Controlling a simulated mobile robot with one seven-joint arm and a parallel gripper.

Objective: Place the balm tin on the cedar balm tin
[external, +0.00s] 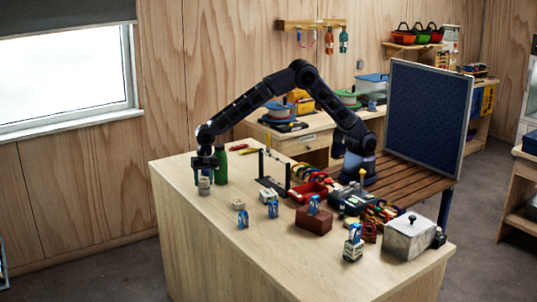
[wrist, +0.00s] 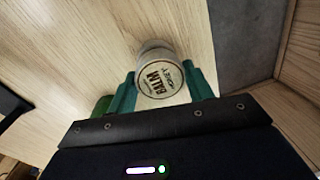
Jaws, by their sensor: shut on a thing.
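My gripper (external: 205,175) points down over the far left part of the table and is shut on a pale round balm tin (external: 204,187). In the wrist view the tin's white lid (wrist: 161,80), printed "BALM", sits between my two teal fingers. A greyish rounded edge shows just beyond the lid; I cannot tell if it is this tin's side or another tin. Another small pale tin (external: 239,204) stands nearer the camera to the right, and one more (external: 266,194) is right of that. Their labels are too small to read, so I cannot tell which is cedar.
A green bottle (external: 221,165) stands close beside my gripper on the right. A dark stand (external: 274,180), blue-and-white items (external: 243,219), a brown block (external: 313,219) and a metal box (external: 408,237) stand further right. The table's front left is clear.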

